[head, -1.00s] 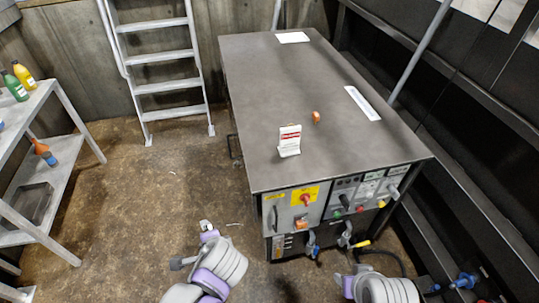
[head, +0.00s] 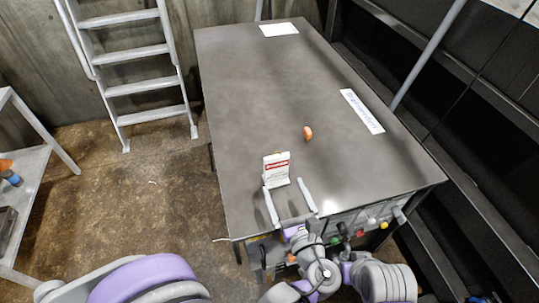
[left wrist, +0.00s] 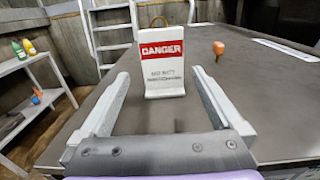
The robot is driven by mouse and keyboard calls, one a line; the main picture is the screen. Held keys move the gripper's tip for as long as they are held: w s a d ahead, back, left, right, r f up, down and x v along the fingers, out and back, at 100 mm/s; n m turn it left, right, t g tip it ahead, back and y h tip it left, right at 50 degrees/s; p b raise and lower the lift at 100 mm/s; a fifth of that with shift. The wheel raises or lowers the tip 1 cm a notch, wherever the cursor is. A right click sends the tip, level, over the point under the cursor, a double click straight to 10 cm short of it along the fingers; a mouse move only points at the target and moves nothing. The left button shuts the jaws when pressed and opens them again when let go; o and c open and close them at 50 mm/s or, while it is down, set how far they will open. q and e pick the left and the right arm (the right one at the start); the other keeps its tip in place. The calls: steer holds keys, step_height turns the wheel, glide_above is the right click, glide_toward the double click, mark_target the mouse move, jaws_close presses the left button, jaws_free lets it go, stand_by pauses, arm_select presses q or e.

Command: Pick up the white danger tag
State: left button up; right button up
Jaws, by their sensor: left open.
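The white danger tag (head: 276,168) stands upright on the dark table-like top of the cabinet (head: 250,90), near its front edge. It has a red DANGER band, and in the left wrist view the tag (left wrist: 163,75) shows a loop on top and a wider white base. My left gripper (head: 282,184) is open just in front of it. In the left wrist view its two fingers point towards the tag, one to each side, with the tag centred beyond the fingertips. Nothing is held between them. My right gripper does not show.
A small orange object (head: 308,133) lies behind and right of the tag. White labels (head: 362,111) lie flat on the top. The front panel (head: 350,225) carries switches and coloured knobs. A ladder (head: 135,85) stands behind left, and a grey shelf (head: 30,165) at the left.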

mark_target(276, 169)
arm_select(q)
steer(key=x, duration=0.5)
steer(key=shift+w+r+p, duration=0.1)
steer(key=shift+w+p, duration=0.05)
steer(key=shift+p, duration=0.15)
steer(key=x, duration=0.3)
steer(key=p+x, duration=0.1)
steer(key=x, duration=0.2)
steer(key=shift+w+d+f, duration=0.1)
steer(key=shift+f, duration=0.15)
steer(key=shift+c, duration=0.9)
steer(key=c, duration=0.9)
